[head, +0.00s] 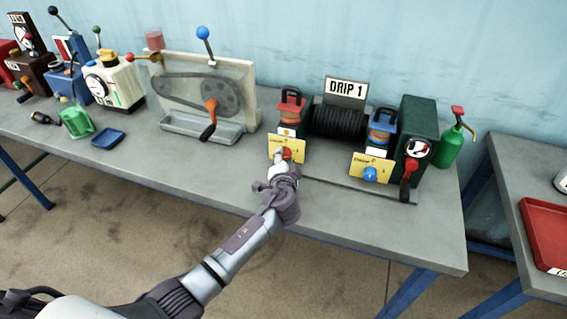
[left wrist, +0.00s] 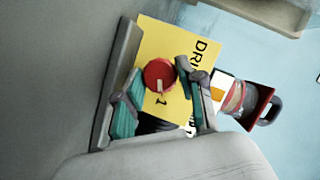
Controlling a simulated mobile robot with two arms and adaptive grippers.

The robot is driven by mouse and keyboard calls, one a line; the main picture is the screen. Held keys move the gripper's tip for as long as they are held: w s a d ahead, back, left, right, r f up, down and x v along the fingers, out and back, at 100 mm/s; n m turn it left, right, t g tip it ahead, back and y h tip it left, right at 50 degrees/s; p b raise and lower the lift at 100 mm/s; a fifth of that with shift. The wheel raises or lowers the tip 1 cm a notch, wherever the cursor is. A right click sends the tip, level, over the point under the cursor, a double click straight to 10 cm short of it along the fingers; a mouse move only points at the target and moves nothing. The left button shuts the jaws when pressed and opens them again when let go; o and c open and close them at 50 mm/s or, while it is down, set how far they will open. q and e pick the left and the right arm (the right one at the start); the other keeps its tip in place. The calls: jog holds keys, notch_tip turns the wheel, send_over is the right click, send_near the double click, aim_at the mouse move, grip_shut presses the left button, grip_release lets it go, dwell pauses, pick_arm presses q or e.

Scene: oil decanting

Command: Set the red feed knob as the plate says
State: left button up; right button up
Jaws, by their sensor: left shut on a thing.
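The red feed knob (head: 287,153) sits on a yellow dial card (head: 275,144) on the front of the left green oiler unit. In the left wrist view, the knob (left wrist: 158,72) carries a pale pointer mark, and the yellow card (left wrist: 180,42) shows "DRI" and a "1"; the rest of its scale is partly hidden by the fingers. My left gripper (head: 284,165) is shut on the knob, its fingers on either side of it. The white plate (head: 346,88) reading "DRIP 1" stands above the black coil. My right gripper is not in view.
A blue knob (head: 370,174) on a second yellow card is to the right. A dark green box (head: 415,130) with a red-handled crank and a green oil can (head: 452,142) stand beyond it. A belt-drive board (head: 180,85) is at left. The table's front strip is mostly clear.

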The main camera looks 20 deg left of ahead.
pick_arm(q)
jog(key=shift+m, duration=0.3)
dwell(0.4)
jog(key=o, duration=1.1)
jog(key=shift+o, duration=0.2)
jog(key=shift+d+f, duration=0.1)
jog(key=shift+s, duration=0.15)
jog(key=v, duration=0.7)
jog(key=shift+s+d, duration=0.15)
jog(key=shift+s, duration=0.2)
